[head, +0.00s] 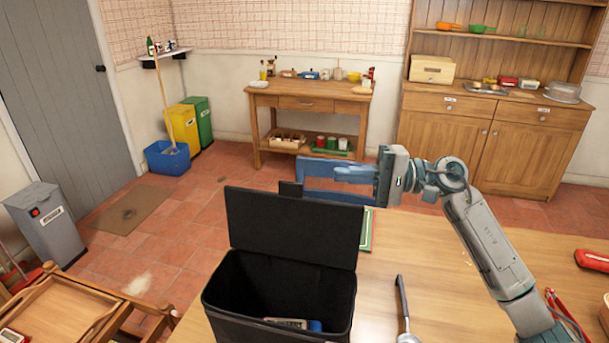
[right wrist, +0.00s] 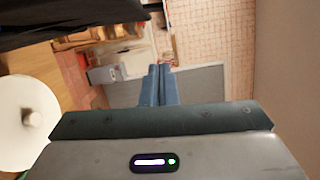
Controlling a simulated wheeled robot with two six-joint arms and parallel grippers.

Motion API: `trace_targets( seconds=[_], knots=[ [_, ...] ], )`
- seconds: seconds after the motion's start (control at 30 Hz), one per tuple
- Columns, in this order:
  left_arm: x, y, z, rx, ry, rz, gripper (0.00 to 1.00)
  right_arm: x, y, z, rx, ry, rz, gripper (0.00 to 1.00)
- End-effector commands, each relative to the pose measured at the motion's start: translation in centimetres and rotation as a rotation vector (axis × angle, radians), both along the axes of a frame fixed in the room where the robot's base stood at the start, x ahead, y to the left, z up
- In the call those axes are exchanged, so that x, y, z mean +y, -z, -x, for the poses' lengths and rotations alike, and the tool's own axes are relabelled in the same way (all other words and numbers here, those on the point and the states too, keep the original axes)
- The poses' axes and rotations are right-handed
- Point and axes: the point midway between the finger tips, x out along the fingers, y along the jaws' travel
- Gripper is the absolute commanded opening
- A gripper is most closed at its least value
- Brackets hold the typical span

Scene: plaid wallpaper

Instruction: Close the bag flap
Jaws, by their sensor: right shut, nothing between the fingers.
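The black bag (head: 225,307) stands open on the wooden table in the head view. Its flap (head: 292,228) stands up at the far side, leaning back slightly, with a small dark tab (head: 290,189) at its top edge. A blue and pale item (head: 292,323) lies inside the bag, partly hidden. My right gripper (head: 338,172) is above and behind the flap's top right, fingers pointing left, shut and empty. In the right wrist view its blue fingers (right wrist: 158,72) are together, and a black surface, likely the flap (right wrist: 70,20), crosses the upper left. My left gripper is out of view.
A ladle-like utensil (head: 402,308) lies right of the bag. A green-edged board (head: 367,232) is partly hidden behind it. A red item (head: 592,261) lies at the table's right. The table (head: 450,290) right of the utensil is mostly clear.

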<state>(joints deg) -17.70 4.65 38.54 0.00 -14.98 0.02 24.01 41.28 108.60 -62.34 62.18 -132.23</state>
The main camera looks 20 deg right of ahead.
Motion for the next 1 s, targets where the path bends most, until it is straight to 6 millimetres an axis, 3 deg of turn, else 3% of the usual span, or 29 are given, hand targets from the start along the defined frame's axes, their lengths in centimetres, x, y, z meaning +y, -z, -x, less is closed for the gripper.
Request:
trace_targets(
  seconds=[0.03,0.5,0.7,1.0],
  knots=[
    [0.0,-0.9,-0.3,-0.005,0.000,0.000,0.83,0.8,-0.5,-0.2,-0.001,-0.002,-0.006,0.00],
    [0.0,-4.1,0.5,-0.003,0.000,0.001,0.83,6.9,-0.7,-2.4,0.000,-0.002,-0.006,0.00],
    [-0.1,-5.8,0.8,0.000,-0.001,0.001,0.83,8.2,-0.8,0.0,0.003,0.000,-0.001,0.00],
    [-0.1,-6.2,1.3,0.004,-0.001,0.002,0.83,8.9,-0.6,1.0,0.002,0.001,-0.002,0.00]
  ],
)
